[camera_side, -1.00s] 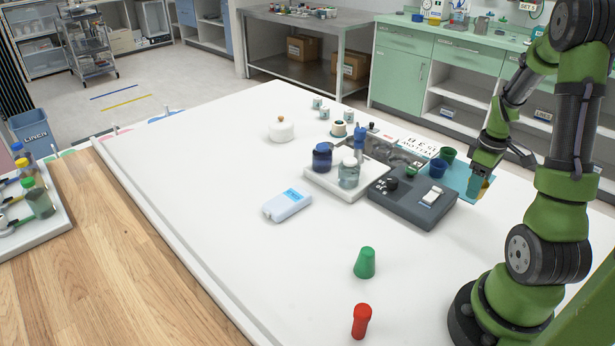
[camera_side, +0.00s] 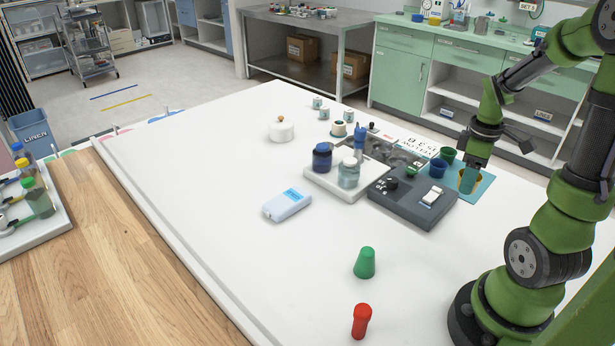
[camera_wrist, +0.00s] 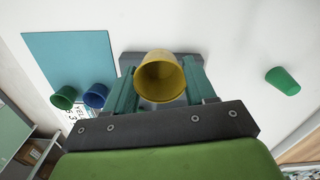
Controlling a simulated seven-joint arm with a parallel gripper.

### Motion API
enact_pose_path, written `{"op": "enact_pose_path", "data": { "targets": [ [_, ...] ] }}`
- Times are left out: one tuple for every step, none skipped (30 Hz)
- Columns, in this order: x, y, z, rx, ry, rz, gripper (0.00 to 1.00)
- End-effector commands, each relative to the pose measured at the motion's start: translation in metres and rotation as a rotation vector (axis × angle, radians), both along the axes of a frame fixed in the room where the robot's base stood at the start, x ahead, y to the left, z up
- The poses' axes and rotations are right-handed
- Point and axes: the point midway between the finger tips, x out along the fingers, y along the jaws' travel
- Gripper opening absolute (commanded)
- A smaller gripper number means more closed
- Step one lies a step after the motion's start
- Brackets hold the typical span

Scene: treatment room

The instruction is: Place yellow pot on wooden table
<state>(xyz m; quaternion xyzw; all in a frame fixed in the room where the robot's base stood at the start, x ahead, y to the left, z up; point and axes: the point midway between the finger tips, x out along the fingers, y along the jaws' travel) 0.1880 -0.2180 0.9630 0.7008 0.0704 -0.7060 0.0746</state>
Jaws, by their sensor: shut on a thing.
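The yellow pot (camera_side: 477,183) shows in the side view, partly hidden by my gripper's fingers. In the wrist view the yellow pot (camera_wrist: 162,75) is between the two teal fingers, its open mouth facing the camera. My gripper (camera_side: 469,182) is shut on it and points down over the blue mat; the height above the mat is hard to judge. My gripper (camera_wrist: 160,82) also fills the lower wrist view. The wooden table (camera_side: 130,265) is at the left front in the side view, far from my gripper across the white table.
A blue pot (camera_side: 437,168) and a green pot (camera_side: 447,154) stand by the blue mat (camera_side: 483,189). A dark grey device (camera_side: 410,205), a tray with jars (camera_side: 345,188) and a white-blue box (camera_side: 287,205) lie leftward. A green cone (camera_side: 364,263) and red object (camera_side: 361,321) stand in front.

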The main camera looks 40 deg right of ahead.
Motion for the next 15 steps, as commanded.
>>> {"op": "enact_pose_path", "data": {
  "targets": [
    [0.013, 0.009, 0.0, 0.0, 0.003, 0.065, 0.27],
    [0.02, 0.014, 0.0, -0.001, 0.004, 0.102, 0.27],
    [0.03, 0.022, 0.0, -0.003, 0.005, 0.156, 0.27],
    [0.038, 0.029, 0.0, -0.004, 0.006, 0.203, 0.27],
    [0.047, 0.036, 0.0, -0.005, 0.008, 0.251, 0.27],
    [0.058, 0.048, 0.0, -0.006, 0.01, 0.319, 0.27],
    [0.067, 0.058, 0.0, -0.007, 0.012, 0.376, 0.27],
    [0.077, 0.069, 0.0, -0.007, 0.012, 0.435, 0.27],
    [0.089, 0.086, 0.0, -0.009, 0.013, 0.516, 0.27],
    [0.097, 0.1, 0.0, -0.01, 0.014, 0.582, 0.27],
    [0.105, 0.114, 0.0, -0.01, 0.015, 0.647, 0.27],
    [0.115, 0.134, 0.0, -0.012, 0.016, 0.736, 0.27],
    [0.121, 0.149, 0.0, -0.012, 0.016, 0.801, 0.27],
    [0.127, 0.165, 0.0, -0.013, 0.016, 0.865, 0.27],
    [0.133, 0.186, 0.0, -0.014, 0.016, 0.951, 0.27]
  ]
}}
